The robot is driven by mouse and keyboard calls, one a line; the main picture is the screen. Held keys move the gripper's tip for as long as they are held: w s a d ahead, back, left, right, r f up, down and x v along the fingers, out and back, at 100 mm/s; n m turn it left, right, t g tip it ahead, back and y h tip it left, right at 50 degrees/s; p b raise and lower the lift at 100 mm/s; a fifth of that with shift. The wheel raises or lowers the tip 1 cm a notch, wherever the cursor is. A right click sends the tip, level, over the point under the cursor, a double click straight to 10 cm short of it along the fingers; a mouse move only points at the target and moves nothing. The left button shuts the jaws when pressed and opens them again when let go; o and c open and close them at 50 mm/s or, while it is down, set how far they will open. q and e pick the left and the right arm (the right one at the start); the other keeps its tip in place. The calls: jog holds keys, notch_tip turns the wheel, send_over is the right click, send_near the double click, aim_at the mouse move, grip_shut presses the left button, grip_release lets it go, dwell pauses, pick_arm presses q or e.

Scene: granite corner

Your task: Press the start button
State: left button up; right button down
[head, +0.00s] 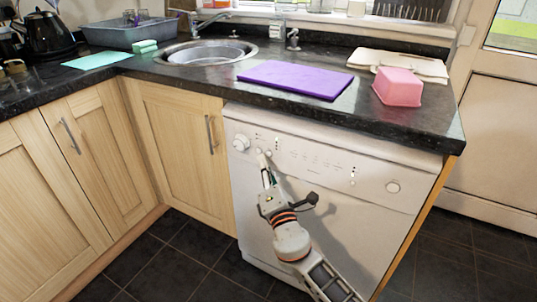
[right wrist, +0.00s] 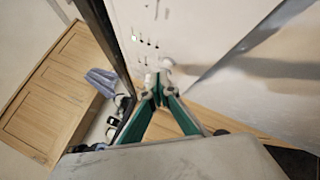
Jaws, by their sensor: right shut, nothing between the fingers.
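The white appliance (head: 325,205) under the counter has a control panel across its top. A round dial (head: 240,142) is at the panel's left, with small white buttons (head: 267,152) just right of it. A round button (head: 392,187) is at the panel's right end. I cannot read which is the start button. My right gripper (head: 262,160) is shut and empty, its tip at the small buttons beside the dial. In the right wrist view the green fingers (right wrist: 159,88) meet just below a white round control (right wrist: 166,63). I cannot tell whether they touch it. My left gripper is not in view.
The dark counter (head: 215,88) overhangs the panel closely. On it are a purple board (head: 295,79), a pink box (head: 397,87) and a sink (head: 206,52). Wooden cabinets (head: 180,140) stand left of the appliance. Dark floor tiles (head: 165,262) are clear in front.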

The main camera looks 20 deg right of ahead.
jog(key=shift+w+d, duration=0.1)
jog(key=shift+d, duration=0.05)
jog(key=shift+w+d, duration=0.15)
jog(key=shift+d, duration=0.05)
jog(key=shift+w+d, duration=0.2)
jog(key=shift+d, duration=0.05)
dwell(0.7)
jog(key=shift+s+a, duration=0.1)
dwell(0.3)
jog(key=shift+s+a, duration=0.4)
jog(key=shift+a, duration=0.1)
jog(key=s+a, duration=0.1)
jog(key=a, duration=0.1)
jog(key=s+a, duration=0.2)
dwell(0.6)
dwell(0.5)
